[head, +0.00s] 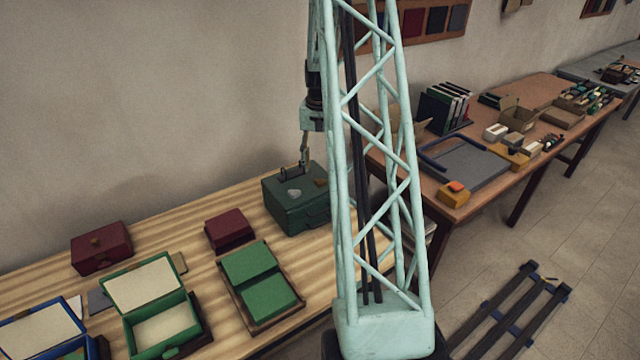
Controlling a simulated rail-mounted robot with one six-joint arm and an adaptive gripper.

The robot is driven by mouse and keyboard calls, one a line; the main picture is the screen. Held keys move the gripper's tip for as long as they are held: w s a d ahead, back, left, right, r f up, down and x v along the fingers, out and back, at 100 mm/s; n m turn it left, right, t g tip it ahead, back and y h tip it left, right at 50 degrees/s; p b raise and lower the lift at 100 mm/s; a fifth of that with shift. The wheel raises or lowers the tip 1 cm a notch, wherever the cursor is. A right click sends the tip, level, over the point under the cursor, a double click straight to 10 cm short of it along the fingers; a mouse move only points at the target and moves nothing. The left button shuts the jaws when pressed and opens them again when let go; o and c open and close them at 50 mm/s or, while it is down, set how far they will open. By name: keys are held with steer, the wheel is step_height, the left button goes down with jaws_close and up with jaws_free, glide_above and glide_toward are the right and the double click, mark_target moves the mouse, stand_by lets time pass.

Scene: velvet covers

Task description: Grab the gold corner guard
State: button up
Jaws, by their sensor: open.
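A dark green case (296,208) stands shut at the back right of the striped wooden table. A small brownish-gold piece (321,182) lies on its lid near the right edge; it may be the gold corner guard, but it is too small to tell. A pale grey-white piece (294,192) lies on the lid to its left. My gripper (303,165) is open and points down over the back of the lid, behind and left of the gold piece. Its fingertips are small and dark, and I cannot tell whether they touch the lid.
Red boxes (229,230), a green-lined tray (255,275) and an open green box (160,310) stand left of the case. My pale green lattice column hides the area right of it. A second table (475,195) with folders and boxes stands further right.

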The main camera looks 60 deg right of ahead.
mark_target(320, 180)
steer(key=shift+f, duration=0.1)
stand_by(0.3)
steer(key=shift+f, duration=2.55)
steer(key=shift+c, duration=0.3)
steer(key=c, duration=0.7)
